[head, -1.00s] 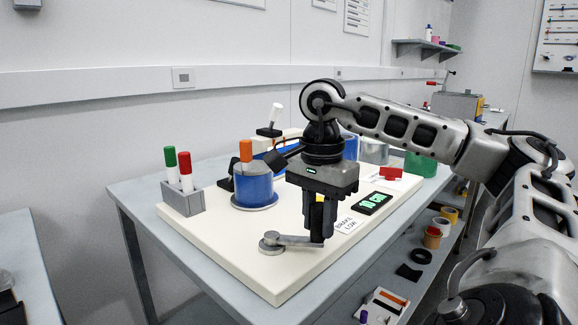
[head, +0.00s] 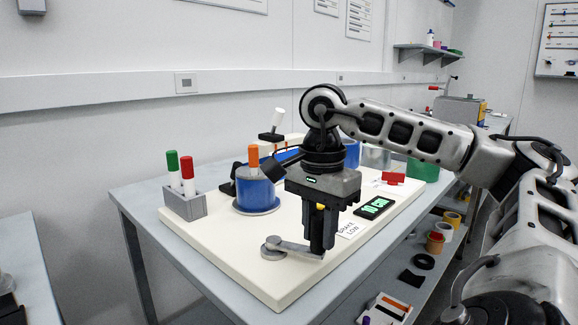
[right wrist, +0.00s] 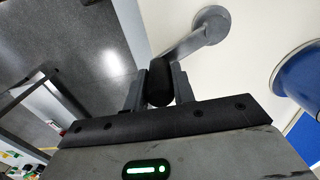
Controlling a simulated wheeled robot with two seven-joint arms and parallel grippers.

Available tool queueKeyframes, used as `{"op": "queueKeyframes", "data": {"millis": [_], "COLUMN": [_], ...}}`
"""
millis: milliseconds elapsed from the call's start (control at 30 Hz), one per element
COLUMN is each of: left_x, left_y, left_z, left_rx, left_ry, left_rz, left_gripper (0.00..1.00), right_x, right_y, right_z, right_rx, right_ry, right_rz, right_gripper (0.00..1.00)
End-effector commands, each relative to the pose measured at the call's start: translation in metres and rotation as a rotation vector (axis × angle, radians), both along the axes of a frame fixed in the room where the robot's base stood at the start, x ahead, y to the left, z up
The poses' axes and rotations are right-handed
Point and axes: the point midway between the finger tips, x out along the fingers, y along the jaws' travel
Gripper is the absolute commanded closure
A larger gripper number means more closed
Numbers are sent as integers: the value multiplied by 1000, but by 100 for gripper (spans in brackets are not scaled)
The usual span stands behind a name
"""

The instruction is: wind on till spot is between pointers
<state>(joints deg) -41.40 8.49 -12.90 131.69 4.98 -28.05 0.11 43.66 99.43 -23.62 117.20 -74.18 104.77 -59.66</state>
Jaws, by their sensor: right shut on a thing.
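A grey crank (head: 285,246) is mounted near the front of the cream board (head: 277,285); its arm points right toward the front edge. My right gripper (head: 322,245) is shut on the crank's dark handle, and in the right wrist view the black handle (right wrist: 160,82) sits between the two fingers. Behind the crank a blue roll (head: 257,191) stands on a round base, with an orange-capped marker (head: 253,157) at it. A small display (head: 374,207) glows green, apparently reading 10 cm. I cannot make out the spot or the pointers. My left gripper is not in view.
A grey holder (head: 184,203) with a green-capped and a red-capped marker stands at the board's left. A white card (head: 348,229) lies beside my right gripper. Tape rolls lie on the lower shelf.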

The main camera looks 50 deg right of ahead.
Motion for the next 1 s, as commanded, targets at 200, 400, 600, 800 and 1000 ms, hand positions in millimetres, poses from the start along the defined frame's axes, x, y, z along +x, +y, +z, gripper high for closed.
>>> {"op": "queueKeyframes", "data": {"millis": [200, 400, 600, 800, 1000], "left_x": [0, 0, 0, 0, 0], "left_y": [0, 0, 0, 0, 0], "left_z": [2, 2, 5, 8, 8], "left_rx": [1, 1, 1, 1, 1], "left_ry": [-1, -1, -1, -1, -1], "left_rz": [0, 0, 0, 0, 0], "left_gripper": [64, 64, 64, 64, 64], "right_x": [-1, -1, -1, -2, -2], "right_y": [9, 9, 14, 23, 23], "right_z": [2, 2, 3, 3, 2], "right_rx": [0, 0, 1, 1, 1], "right_ry": [-9, -9, -8, -9, -10], "right_rz": [-1, -1, 1, 1, -1], "right_gripper": [91, 91, 91, 91, 91]}}
